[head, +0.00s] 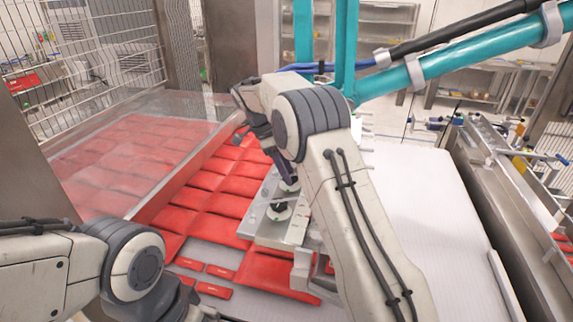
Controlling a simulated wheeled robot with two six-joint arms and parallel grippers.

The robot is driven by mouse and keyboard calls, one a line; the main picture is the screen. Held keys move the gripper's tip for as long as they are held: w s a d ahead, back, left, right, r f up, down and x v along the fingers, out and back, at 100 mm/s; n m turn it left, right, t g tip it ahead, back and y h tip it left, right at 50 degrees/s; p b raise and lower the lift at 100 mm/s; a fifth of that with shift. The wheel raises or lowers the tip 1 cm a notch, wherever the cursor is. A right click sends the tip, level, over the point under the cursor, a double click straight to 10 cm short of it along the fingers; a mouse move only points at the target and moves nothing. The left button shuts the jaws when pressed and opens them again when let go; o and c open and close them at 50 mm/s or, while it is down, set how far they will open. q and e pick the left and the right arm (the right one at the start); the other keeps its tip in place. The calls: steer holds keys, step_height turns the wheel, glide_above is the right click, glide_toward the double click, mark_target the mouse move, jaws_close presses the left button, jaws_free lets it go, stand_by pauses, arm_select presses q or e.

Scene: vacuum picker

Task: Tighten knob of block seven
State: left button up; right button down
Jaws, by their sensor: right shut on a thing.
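A metal bar with metal blocks (256,217) lies over the red packs, carrying dark knobs on pale round bases. One dark knob (279,208) stands clear in front of my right gripper. My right gripper (287,180) reaches down to the bar just behind it and is shut on a knob, mostly hidden by the jaws and wrist. I cannot read any block numbers, so I cannot tell which is block seven. My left arm is low at the left; the dark end of my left gripper (178,302) shows at the bottom edge, its fingertips cut off.
Red packs (218,203) fill the conveyor under a clear guard (130,150) at left. Teal tubes (450,50) and a black hose cross above right. A white surface (425,190) lies bare at right, beside a metal rail (500,190). A wire fence (100,60) stands back left.

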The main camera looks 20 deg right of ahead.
steer(key=shift+w+d+r+m+g+y+p, duration=0.15)
steer(key=shift+m+g+y+p, duration=0.15)
steer(key=shift+m+p, duration=0.55)
steer(key=shift+m, duration=0.25)
steer(key=shift+c, duration=1.5)
jaws_free()
steer(key=shift+w+a+r, duration=0.15)
steer(key=shift+a+r, duration=0.1)
steer(key=shift+r, duration=0.05)
steer(key=v, duration=0.3)
steer(key=shift+w+a+r+b, duration=0.1)
steer(key=shift+a+r+b, duration=0.05)
steer(key=shift+r+b, duration=0.2)
steer(key=shift+p+v, duration=1.6)
steer(key=shift+v, duration=1.3)
